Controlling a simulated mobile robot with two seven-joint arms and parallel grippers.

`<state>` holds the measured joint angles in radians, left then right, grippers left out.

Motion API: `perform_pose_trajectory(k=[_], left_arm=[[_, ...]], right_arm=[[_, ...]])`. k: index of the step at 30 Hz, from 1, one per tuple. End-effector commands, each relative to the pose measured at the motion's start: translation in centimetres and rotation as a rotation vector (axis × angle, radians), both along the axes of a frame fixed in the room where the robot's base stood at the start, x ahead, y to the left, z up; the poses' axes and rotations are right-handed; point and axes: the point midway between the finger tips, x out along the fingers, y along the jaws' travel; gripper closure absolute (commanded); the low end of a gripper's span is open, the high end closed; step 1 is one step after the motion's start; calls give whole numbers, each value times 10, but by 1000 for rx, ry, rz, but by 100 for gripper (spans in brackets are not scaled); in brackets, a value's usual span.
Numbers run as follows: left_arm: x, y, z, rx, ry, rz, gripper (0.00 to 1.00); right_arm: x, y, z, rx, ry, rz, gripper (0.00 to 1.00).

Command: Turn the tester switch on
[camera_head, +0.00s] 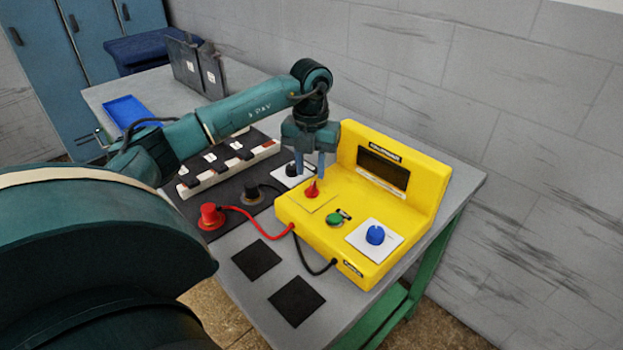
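The yellow tester (345,262) stands on the table with a dark display (382,168) on its raised back. On its top are a red switch (312,190), a green button (335,220) and a blue knob (375,235) on a white plate. My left gripper (311,177) points down at the red switch, its two fingers apart just above or beside it. I cannot tell whether the fingers touch the switch. My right gripper is out of view.
Red and black cables run from the tester to a red plug (211,216) and a black plug (252,190). A power strip (230,168) lies behind them. Two black squares (296,301) lie in front. A blue tray (128,112) is at the far left.

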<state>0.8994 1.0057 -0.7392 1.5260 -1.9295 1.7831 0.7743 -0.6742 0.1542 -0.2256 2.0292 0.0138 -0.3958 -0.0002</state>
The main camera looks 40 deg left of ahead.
Motion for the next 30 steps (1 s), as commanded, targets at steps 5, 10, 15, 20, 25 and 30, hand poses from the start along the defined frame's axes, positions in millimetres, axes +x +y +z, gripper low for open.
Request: perform_pose_trajectory(k=[5,10,15,20,25,30], left_arm=[[0,-1,-30,-1,3,0,68],[0,0,-44,0,1,0,68],[0,0,-47,0,-1,0,68],[0,0,-47,0,-1,0,68],[0,0,-47,0,-1,0,82],[0,0,-47,0,-1,0,96]], right_arm=[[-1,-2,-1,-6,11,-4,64],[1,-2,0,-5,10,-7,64],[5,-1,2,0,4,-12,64],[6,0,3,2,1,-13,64],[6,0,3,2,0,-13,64],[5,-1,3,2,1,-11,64]])
